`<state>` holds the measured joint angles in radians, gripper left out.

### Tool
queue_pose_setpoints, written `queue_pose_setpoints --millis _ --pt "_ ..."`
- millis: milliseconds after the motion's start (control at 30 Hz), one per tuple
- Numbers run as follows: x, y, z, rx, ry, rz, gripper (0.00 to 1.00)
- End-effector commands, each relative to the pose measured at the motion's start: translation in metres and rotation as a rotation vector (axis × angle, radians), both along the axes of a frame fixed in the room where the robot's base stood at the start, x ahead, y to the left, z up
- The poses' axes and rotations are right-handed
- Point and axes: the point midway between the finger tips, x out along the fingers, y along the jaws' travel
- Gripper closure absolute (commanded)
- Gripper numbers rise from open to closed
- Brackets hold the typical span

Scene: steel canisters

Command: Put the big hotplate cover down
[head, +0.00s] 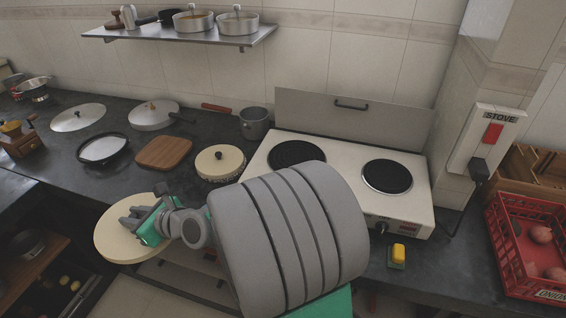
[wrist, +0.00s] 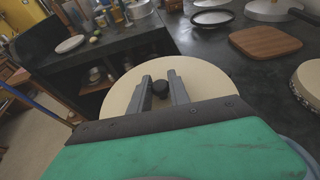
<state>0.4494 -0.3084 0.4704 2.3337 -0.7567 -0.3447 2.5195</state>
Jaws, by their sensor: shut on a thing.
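The big hotplate cover is a round cream disc (head: 115,245) with a dark knob. My gripper (head: 130,218) is shut on that knob and holds the cover in front of the counter's front edge, at the left. In the wrist view, the cover (wrist: 208,80) shows beyond the fingers (wrist: 160,84), with the knob between them. The cover's near side is partly hidden by my gripper. A smaller cream cover (head: 216,167) with a black knob rests on the counter left of the stove. The stove (head: 337,155) has two bare black plates, a larger left one (head: 297,155) and a right one (head: 387,176).
A wooden board (head: 164,152), a pan (head: 103,149), metal lids (head: 78,117) and a grey pot (head: 254,123) stand on the dark counter. A yellow sponge (head: 398,252) lies before the stove. A red crate (head: 518,257) stands at right. My arm hides the stove's front left.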

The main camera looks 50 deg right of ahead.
Motion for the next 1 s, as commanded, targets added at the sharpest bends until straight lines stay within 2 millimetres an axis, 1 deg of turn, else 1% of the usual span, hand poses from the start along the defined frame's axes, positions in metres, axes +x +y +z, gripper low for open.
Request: queue_pose_setpoints --millis 67,167,267,300,367,400,467,500,600,700,800,900,967,1000 --pt "0.002 -0.01 0.004 0.0 -0.004 -0.018 1.0" --pt "0.005 -0.044 0.015 0.001 -0.008 -0.076 1.0" --pt "0.003 -0.096 0.031 0.004 -0.013 -0.167 1.0" --pt "0.0 -0.12 0.039 0.005 -0.015 -0.209 1.0" --pt "-0.007 -0.156 0.05 0.006 -0.016 -0.273 1.0" --pt "-0.014 -0.181 0.059 0.005 -0.017 -0.316 1.0" --pt "-0.027 -0.217 0.071 0.004 -0.016 -0.383 1.0" --pt "-0.037 -0.241 0.079 0.004 -0.016 -0.427 1.0" --pt "-0.066 -0.289 0.098 -0.001 -0.012 -0.526 1.0" --pt "-0.09 -0.321 0.111 -0.003 -0.007 -0.596 1.0" --pt "-0.104 -0.338 0.118 -0.004 -0.003 -0.635 1.0" --pt "-0.109 -0.35 0.117 -0.003 0.001 -0.647 1.0" --pt "-0.109 -0.361 0.111 -0.001 0.002 -0.648 1.0" --pt "-0.11 -0.371 0.105 0.002 0.003 -0.649 1.0"
